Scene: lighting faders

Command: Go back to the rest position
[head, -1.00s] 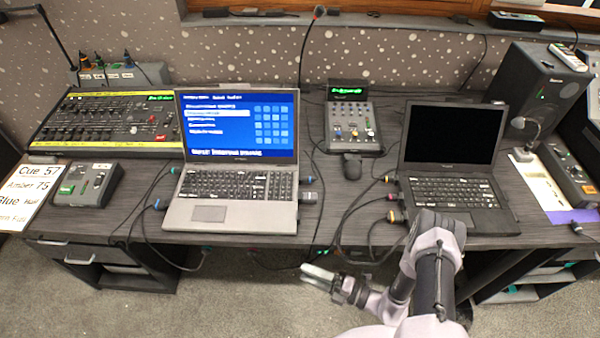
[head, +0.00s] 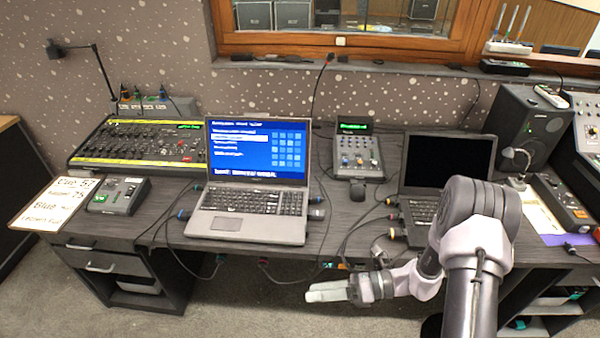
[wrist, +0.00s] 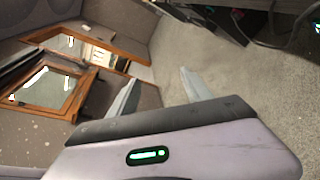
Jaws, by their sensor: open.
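My gripper (head: 328,292) is in front of the desk's front edge, over the grey carpet, and points left in the head view. In the wrist view its two fingers (wrist: 160,92) stand apart with nothing between them. My arm comes up at the lower right of the head view and hides part of the black-screened laptop (head: 447,162). The small fader box (head: 118,195) sits on the left of the desk, and the large lighting console (head: 140,143) stands behind it.
The desk (head: 330,238) spans the view. An open laptop (head: 259,150) with a blue screen stands mid-left, and a small mixer (head: 358,150) is behind to its right. Cables hang over the front edge near my gripper. The carpet (head: 230,312) in front is clear.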

